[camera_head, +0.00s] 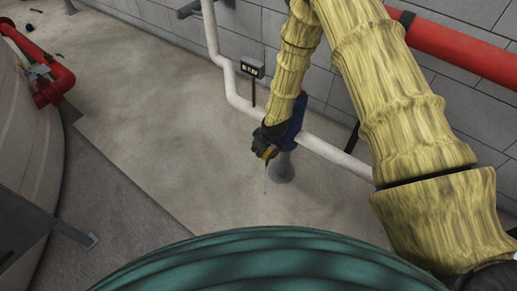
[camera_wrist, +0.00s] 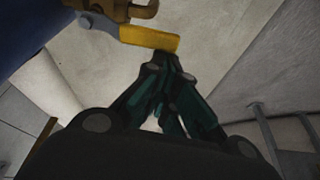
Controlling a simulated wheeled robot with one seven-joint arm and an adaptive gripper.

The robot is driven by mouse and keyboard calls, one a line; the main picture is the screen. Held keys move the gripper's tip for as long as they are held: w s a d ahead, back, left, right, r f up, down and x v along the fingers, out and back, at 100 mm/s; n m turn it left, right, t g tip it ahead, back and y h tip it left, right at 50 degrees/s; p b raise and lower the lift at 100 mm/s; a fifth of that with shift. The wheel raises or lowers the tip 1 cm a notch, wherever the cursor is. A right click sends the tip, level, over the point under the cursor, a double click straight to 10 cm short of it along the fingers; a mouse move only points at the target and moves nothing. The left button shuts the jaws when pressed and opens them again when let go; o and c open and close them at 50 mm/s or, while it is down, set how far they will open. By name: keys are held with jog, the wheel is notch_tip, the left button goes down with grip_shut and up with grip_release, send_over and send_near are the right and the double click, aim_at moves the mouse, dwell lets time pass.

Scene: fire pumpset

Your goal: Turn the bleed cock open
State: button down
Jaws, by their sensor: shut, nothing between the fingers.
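The bleed cock's yellow lever (camera_wrist: 150,38) crosses the top of the wrist view, with its brass body (camera_wrist: 140,10) at the upper edge. My gripper (camera_wrist: 167,62) is shut and empty. Its fingertips are close to the free right end of the lever; I cannot tell whether they touch it. In the head view my gripper (camera_head: 266,150) is small and dark beside a blue fitting (camera_head: 298,113) on the white pipe. A bit of yellow (camera_head: 270,153) shows at it there, and a thin pale line hangs below. My arm hides part of the blue fitting.
A white pipe (camera_head: 335,155) runs along the block wall, with a small dark sign (camera_head: 251,69) near it. A red pipe (camera_head: 465,52) runs at the upper right. Red pipework (camera_head: 52,86) stands at the far left. The concrete floor (camera_head: 165,110) between is clear.

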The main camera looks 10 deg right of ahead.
dwell(0.4)
jog(key=p+v, duration=0.7)
jog(key=v, duration=0.3)
jog(key=s+d+r+m+g+p, duration=0.1)
jog(key=s+d+r+m+p, duration=0.1)
jog(key=s, duration=1)
jog(key=s+d+r+m+g+h+p, duration=0.1)
jog(key=s+d+r+m+p, duration=0.1)
jog(key=s, duration=1.1)
jog(key=s+d+r+m+g+h+p, duration=0.1)
jog(key=s+p, duration=0.4)
jog(key=s, duration=0.7)
jog(key=d+r+m, duration=0.1)
jog(key=d+m, duration=0.1)
jog(key=shift+s+d+m, duration=0.2)
jog(key=shift+s+m, duration=0.2)
